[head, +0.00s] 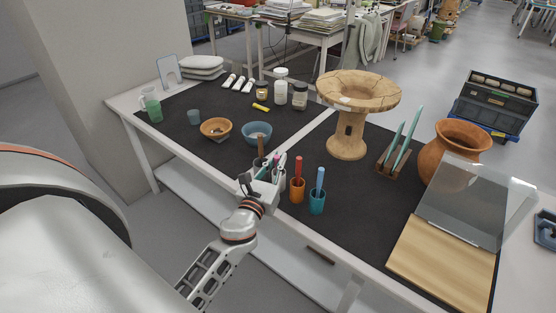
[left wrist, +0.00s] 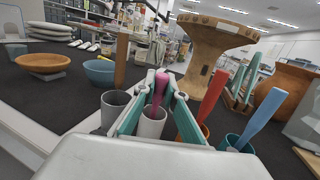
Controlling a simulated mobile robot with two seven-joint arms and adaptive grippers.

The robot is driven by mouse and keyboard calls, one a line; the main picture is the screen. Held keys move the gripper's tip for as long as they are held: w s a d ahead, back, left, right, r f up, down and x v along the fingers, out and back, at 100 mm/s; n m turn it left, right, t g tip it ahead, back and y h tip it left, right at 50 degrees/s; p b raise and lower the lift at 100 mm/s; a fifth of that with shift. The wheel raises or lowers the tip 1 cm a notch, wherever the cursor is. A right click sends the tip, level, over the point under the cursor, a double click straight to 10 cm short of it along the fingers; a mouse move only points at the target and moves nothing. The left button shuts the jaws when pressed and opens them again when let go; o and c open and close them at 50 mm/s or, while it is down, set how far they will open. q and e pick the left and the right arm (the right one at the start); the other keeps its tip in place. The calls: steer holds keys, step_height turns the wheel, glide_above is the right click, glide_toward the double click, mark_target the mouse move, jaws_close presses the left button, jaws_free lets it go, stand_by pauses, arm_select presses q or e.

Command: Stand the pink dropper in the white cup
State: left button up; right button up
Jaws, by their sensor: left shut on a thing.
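My left gripper (head: 268,172) is at the front edge of the bench, shut on the pink dropper (left wrist: 158,88). In the left wrist view the dropper is roughly upright between the teal fingers (left wrist: 155,98). Its lower part overlaps the mouth of the white cup (left wrist: 151,128) and seems to be inside it. Whether it touches the bottom is hidden. In the head view the gripper covers much of the dropper and the white cup (head: 281,183). My right gripper is not in view.
A grey cup (left wrist: 113,107) with a brown-handled tool stands close left of the white cup. An orange cup (head: 297,191) with a red tool and a teal cup (head: 316,204) with a blue tool stand right. A blue bowl (head: 257,137) and clay stand (head: 348,135) are behind.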

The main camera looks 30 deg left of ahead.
arm_select(q)
steer(key=shift+f, duration=0.1)
steer(key=o, duration=0.8)
steer(key=shift+o, duration=0.2)
steer(key=v, duration=1.2)
steer(key=shift+f, duration=0.1)
steer(key=s+d+f+n+g+h, duration=0.2)
steer(key=s+d+f+n, duration=0.2)
steer(key=f+n, duration=0.3)
steer(key=s+d+f+n+g+h, duration=0.2)
steer(key=s+d+f+n, duration=0.3)
steer(key=f+n, duration=0.3)
steer(key=s+d+f+n+g+h, duration=0.3)
steer(key=f+n, duration=0.5)
steer(key=n, duration=0.5)
steer(key=shift+s+d+n+g+p, duration=0.35)
steer(key=shift+s+d, duration=0.3)
steer(key=shift+d, duration=0.5)
